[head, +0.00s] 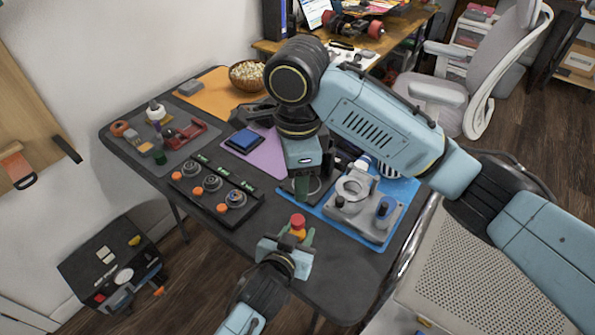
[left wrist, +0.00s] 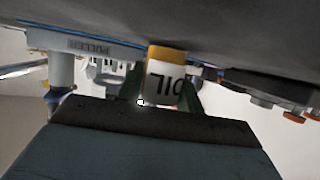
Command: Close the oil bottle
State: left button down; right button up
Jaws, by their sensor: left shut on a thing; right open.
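My left gripper (head: 297,238) is shut on the oil bottle (head: 299,232) at the table's front edge. The bottle shows a red top (head: 298,220) in the head view; whether this is a cap fully seated I cannot tell. In the left wrist view the bottle (left wrist: 166,80) is white with an orange band and the word OIL upside down, between the green fingers. My right gripper (head: 301,188) points down over the table, beyond the bottle and apart from it. It is open; nothing shows between its fingers, though the view of them is partly blocked.
A blue mat (head: 376,240) with a grey fixture (head: 360,214) lies right of the right gripper. A black panel with orange knobs (head: 213,190) is at left. A purple mat (head: 262,158) and a popcorn bowl (head: 247,74) are farther back. The table's front left (head: 262,222) is clear.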

pick_arm(q)
jog(key=c, duration=0.9)
grip_release()
jog(key=shift+o, duration=0.2)
jog(key=shift+s, duration=0.1)
jog(key=p+v, duration=0.2)
jog(key=v, duration=1.1)
jog(key=shift+p, duration=0.4)
